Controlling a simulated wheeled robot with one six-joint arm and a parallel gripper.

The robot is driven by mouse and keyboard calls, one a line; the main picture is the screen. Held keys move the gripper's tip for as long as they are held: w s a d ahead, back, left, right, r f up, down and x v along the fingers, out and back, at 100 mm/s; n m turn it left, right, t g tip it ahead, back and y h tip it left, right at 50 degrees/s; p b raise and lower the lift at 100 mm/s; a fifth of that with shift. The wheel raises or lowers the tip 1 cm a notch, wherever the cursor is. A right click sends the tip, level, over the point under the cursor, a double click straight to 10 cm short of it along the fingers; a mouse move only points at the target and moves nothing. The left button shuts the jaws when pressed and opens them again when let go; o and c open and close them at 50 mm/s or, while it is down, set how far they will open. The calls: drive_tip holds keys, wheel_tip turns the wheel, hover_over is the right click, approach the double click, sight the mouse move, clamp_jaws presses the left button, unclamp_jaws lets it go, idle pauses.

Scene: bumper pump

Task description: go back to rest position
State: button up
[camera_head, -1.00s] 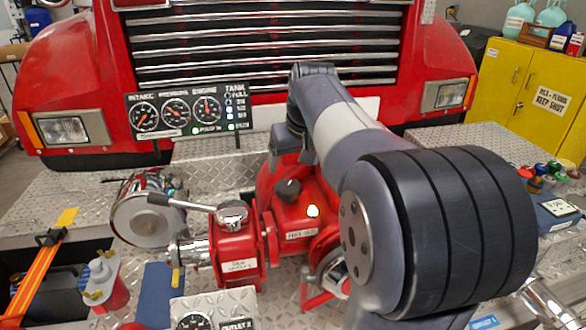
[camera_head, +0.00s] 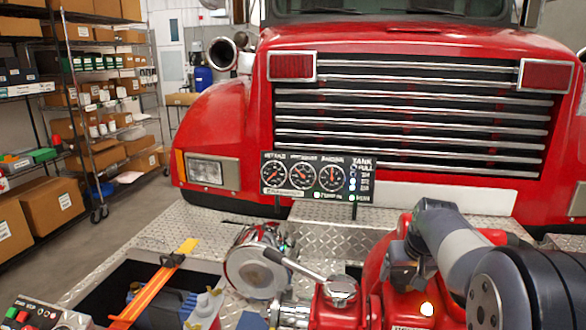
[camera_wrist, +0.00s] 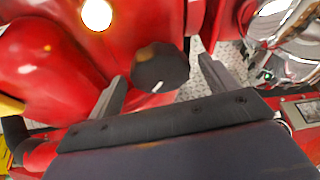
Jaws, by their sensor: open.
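My gripper (camera_head: 402,272) is at the end of my arm, low over the red pump (camera_head: 375,310) at the right of the head view. In the wrist view, its two fingers (camera_wrist: 164,78) are apart, with a black round knob (camera_wrist: 160,67) showing in the gap between them. The knob has a white pointer mark. I cannot tell whether the fingers touch it. A lit lamp (camera_wrist: 97,14) is beside the knob and also shows in the head view (camera_head: 427,309).
A gauge panel (camera_head: 312,178) stands in front of the truck's grille (camera_head: 400,110). A chrome-capped inlet (camera_head: 255,265) and a lever (camera_head: 295,264) are left of the gripper. Shelves with boxes (camera_head: 100,110) stand at the left, beyond clear floor.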

drive_tip(key=shift+w+f, duration=0.2)
drive_tip(key=shift+f, duration=0.15)
drive_tip(key=shift+n+y, duration=0.4)
drive_tip(key=shift+n, duration=0.4)
drive_tip(key=shift+s+r, duration=0.1)
